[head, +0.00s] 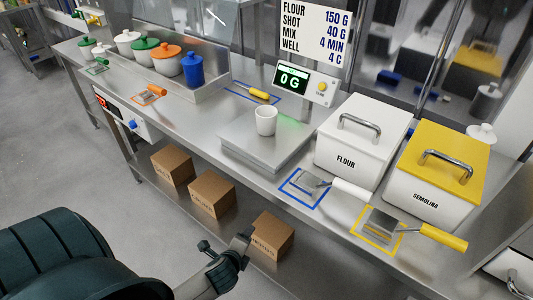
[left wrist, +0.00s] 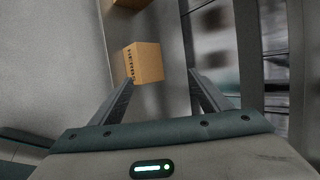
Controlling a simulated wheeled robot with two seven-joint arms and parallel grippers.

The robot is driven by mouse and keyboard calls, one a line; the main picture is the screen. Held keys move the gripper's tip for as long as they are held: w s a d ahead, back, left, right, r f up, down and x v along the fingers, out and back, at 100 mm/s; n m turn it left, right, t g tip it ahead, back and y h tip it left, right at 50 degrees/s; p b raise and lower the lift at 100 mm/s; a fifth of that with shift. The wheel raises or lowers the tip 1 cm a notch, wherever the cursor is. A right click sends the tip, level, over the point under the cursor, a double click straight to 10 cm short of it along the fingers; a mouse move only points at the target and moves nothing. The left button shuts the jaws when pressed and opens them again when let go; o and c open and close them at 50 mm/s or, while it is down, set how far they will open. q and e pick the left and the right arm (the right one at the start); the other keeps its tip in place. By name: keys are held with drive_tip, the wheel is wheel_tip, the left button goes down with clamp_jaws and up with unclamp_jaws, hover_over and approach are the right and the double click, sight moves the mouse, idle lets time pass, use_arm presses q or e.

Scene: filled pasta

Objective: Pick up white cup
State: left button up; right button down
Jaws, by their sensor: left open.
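The white cup (head: 266,121) stands upright and looks empty on the steel scale platform (head: 240,143), in the middle of the bench in the head view. My left gripper (head: 225,243) is low in front of the bench, well below and nearer than the cup, and touches nothing that I can see. In the left wrist view its two fingers (left wrist: 161,77) are spread apart with nothing between them. The cup is not visible in the left wrist view. My right gripper is in neither view.
A flour bin (head: 350,155) and a yellow-lidded semolina bin (head: 425,200) stand right of the scale. Scoops lie in front of them. A sign and display (head: 308,82) stand behind the cup. Lidded pots (head: 165,58) are at the left. Cardboard boxes (head: 212,192) sit on the lower shelf.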

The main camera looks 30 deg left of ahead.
use_arm(q)
drive_tip(key=w+r+m+t, duration=0.2)
drive_tip(key=r+m, duration=0.3)
drive_tip(key=r, duration=0.5)
drive_tip(key=w+a+r+m+t+y, duration=0.1)
drive_tip(key=r+m+t, duration=0.2)
drive_tip(key=r, duration=0.8)
drive_tip(key=w+a+r+m+t+y, duration=0.1)
drive_tip(key=w+r+m+t, duration=0.1)
drive_tip(key=r+m, duration=0.5)
wheel_tip(320, 180, up, 4)
drive_tip(key=shift+w+r+t+b, duration=0.2)
drive_tip(key=shift+w+t+b, duration=0.15)
drive_tip(key=shift+t, duration=0.25)
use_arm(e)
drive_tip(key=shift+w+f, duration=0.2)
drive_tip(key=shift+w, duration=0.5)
